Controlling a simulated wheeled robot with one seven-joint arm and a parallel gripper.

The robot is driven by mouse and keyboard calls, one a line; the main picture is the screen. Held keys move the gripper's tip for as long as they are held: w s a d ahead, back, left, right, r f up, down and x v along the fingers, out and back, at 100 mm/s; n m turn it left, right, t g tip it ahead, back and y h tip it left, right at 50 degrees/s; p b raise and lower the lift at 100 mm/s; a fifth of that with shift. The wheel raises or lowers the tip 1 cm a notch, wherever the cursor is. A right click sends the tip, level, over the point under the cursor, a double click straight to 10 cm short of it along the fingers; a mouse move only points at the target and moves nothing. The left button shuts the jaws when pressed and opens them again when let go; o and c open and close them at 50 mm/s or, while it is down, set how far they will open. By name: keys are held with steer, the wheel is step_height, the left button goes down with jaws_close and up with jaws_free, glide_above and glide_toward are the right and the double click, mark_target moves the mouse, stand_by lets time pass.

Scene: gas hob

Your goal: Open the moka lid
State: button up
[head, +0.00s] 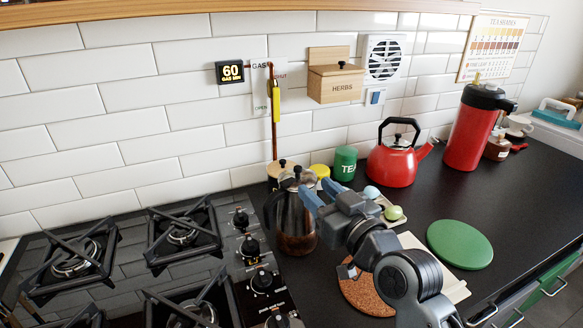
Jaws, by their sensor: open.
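The moka pot (294,222) appears to be the dark metallic pot standing upright on the black counter, just right of the hob. A black handle is on its left side and a small dark knob shows near its top. Its lid (292,183) looks closed, but the detail is too small to be sure. My gripper (315,192) is open, with blue fingers at the pot's upper right side. One finger overlaps the pot's edge in the picture; I cannot tell whether they touch. My gripper and wrist hide part of the counter behind.
The gas hob (182,236) with black grates is at left. Behind are a canister (274,176), a green tea tin (345,163), a red kettle (393,163) and a red flask (470,130). A cork mat (352,287) and green disc (460,244) lie at right. The right counter has free room.

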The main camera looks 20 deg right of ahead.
mark_target(300, 172)
steer(key=shift+w+r, duration=0.3)
steer(key=shift+w, duration=0.4)
steer(key=w, duration=0.2)
steer(key=w+p, duration=0.1)
steer(key=w, duration=0.1)
steer(key=w+a, duration=0.1)
steer(key=w, duration=0.1)
steer(key=shift+w+f+p, duration=0.1)
steer(key=shift+w+p, duration=0.25)
steer(key=shift+w, duration=0.05)
jaws_close()
